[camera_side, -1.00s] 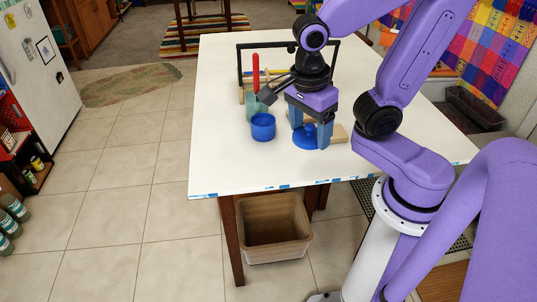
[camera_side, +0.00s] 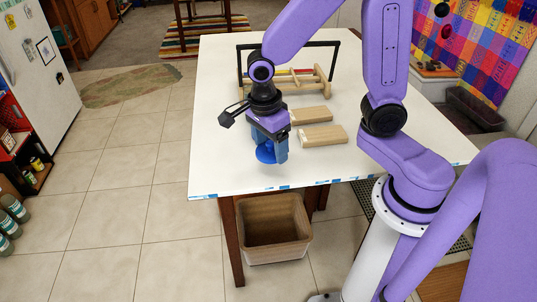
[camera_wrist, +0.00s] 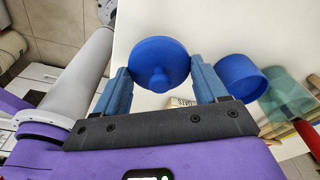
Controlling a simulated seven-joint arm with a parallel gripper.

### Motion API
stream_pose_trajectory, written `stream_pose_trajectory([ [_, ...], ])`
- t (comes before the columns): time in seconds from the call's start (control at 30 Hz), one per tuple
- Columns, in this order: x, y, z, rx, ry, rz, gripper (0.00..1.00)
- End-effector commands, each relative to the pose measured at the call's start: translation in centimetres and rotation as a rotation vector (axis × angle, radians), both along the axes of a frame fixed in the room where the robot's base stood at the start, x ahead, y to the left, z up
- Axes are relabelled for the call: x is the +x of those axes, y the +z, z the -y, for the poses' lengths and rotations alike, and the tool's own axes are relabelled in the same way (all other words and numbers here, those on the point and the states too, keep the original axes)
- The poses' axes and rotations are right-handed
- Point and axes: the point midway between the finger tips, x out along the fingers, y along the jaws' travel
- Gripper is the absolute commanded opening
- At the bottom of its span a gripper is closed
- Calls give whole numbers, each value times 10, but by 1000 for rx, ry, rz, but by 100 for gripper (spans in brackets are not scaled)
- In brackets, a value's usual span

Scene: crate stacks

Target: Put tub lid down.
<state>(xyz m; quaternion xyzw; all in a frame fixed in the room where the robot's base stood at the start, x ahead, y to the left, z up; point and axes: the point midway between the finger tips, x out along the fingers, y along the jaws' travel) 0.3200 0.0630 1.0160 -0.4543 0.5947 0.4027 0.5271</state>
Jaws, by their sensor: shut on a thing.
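The tub lid (camera_side: 265,154) is a round blue disc with a knob. My gripper (camera_side: 269,153) is shut on it near the front left of the table. In the wrist view the lid (camera_wrist: 158,47) sits between the two blue-grey fingers, with its knob facing the camera. I cannot tell whether the lid touches the table. The open blue tub (camera_wrist: 240,78) stands apart from the lid, to its right in the wrist view. My gripper hides the tub in the side view.
Two wooden blocks (camera_side: 323,135) lie right of my gripper. A wooden rack (camera_side: 305,82) and black frame (camera_side: 338,62) stand behind. In the wrist view a clear green cup (camera_wrist: 290,92) and red object (camera_wrist: 308,134) lie beyond the tub.

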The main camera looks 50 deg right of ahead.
Motion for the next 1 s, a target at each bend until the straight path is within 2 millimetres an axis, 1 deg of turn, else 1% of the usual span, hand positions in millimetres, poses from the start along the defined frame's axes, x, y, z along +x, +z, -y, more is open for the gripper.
stream_pose_trajectory([
  [0.1,5,-7,-1,-2,0,-1,44],
  [0.23,4,-24,0,-3,3,-4,44],
  [0.37,4,-34,0,-2,1,-3,44],
  [0.83,5,-40,-1,-1,1,-1,44],
  [0.87,5,-40,-1,-1,0,0,78],
  [0.9,5,-40,-1,-1,0,0,91],
  [0.93,5,-40,-1,0,0,0,98],
  [1.0,5,-40,-1,0,0,0,98],
])
